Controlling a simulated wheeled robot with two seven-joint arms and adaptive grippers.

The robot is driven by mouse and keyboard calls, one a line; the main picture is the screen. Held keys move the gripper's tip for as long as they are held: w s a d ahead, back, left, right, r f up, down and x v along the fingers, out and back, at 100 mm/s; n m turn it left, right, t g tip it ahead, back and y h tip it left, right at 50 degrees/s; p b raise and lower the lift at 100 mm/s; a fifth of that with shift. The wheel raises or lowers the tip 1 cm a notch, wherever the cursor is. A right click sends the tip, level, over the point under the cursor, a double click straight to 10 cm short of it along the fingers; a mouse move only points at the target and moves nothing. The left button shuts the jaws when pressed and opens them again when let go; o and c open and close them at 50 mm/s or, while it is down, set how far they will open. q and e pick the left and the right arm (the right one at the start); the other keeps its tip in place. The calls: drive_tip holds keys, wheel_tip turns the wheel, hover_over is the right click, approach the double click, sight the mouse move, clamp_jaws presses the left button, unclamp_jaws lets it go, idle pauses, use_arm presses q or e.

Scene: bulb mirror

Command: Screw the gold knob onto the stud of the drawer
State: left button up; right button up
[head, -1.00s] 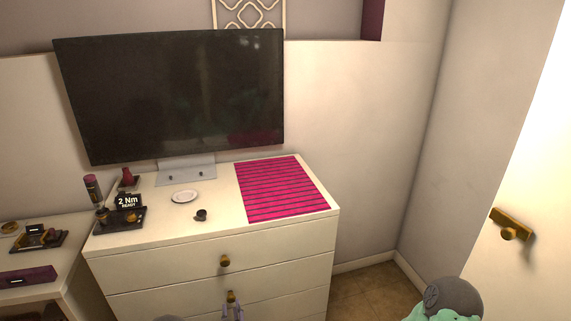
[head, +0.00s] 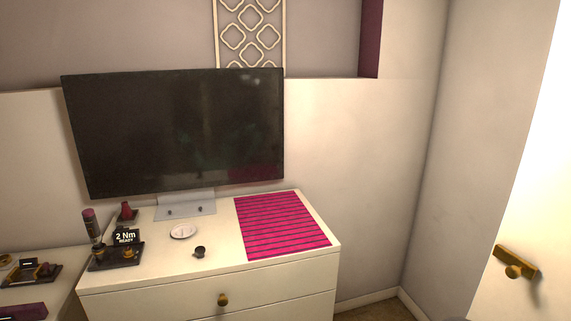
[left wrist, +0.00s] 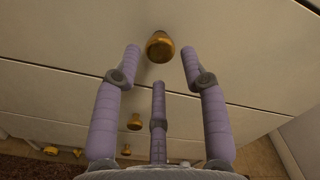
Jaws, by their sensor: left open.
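In the left wrist view a gold knob (left wrist: 159,46) is at the drawer front. My left gripper (left wrist: 160,60) is open, its purple fingers spread on either side of the knob, with a third finger below. The fingers look apart from the knob. How the knob sits on the stud is hidden behind its head. In the head view a gold knob (head: 223,300) is on the top drawer of the white dresser (head: 160,303). My left gripper is out of the head view. My right gripper shows in no view.
On the dresser are a dark tray (head: 105,266) with gold pieces and a "2 Nm READY" sign (head: 125,237), a white dish (head: 183,231), a small black piece (head: 200,251) and a pink striped mat (head: 281,228). A television (head: 175,130) stands behind. Lower knobs (left wrist: 134,121) show below the fingers.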

use_arm(q)
drive_tip(key=n+b, duration=0.1)
drive_tip(key=n, duration=2.6)
drive_tip(key=shift+n, duration=0.3)
idle(0.3)
drive_tip(key=shift+w, duration=0.1)
drive_tip(key=shift+x, duration=1.4)
